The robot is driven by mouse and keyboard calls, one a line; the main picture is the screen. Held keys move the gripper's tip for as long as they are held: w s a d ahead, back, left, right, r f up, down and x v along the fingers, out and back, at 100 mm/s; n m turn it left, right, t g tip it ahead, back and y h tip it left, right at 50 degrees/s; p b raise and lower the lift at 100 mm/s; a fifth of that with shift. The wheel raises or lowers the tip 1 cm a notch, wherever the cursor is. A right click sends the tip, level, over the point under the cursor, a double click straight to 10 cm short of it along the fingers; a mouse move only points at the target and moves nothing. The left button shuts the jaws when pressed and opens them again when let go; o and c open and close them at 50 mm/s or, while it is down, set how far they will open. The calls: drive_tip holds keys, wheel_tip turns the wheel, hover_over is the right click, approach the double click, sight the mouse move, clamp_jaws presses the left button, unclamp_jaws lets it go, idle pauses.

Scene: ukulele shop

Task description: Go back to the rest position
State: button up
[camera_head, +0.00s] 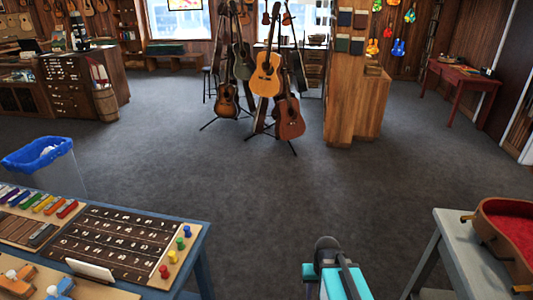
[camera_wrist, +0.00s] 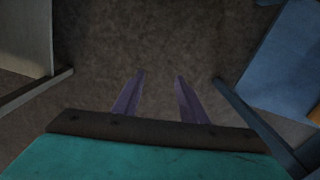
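My gripper (camera_wrist: 159,78) shows in the wrist view as two thin purple fingers spread apart, with bare dark floor between and beyond them. It is open and empty. In the head view, part of my arm with teal and black casing shows at the bottom, right of centre; the fingers are hidden there. My arm is in the gap between the blue-edged table (camera_head: 197,243) on the left and the grey table (camera_head: 450,245) on the right.
The left table bears a dark numbered board (camera_head: 112,240), coloured bars and pegs. An open red-lined instrument case (camera_head: 510,230) lies on the right table. A blue-lined bin (camera_head: 60,172) stands at the left. Guitars on stands (camera_head: 265,85) are farther off. The carpet (camera_head: 260,190) between is clear.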

drive_tip(key=s+a+f+g+b, duration=0.1)
drive_tip(key=s+f+g+b, duration=0.5)
drive_tip(key=s+f, duration=2)
wheel_tip(320, 180, down, 2)
drive_tip(key=b, duration=0.4)
drive_tip(key=shift+s+f, duration=0.2)
drive_tip(key=shift+s, duration=0.05)
drive_tip(key=shift+c, duration=1)
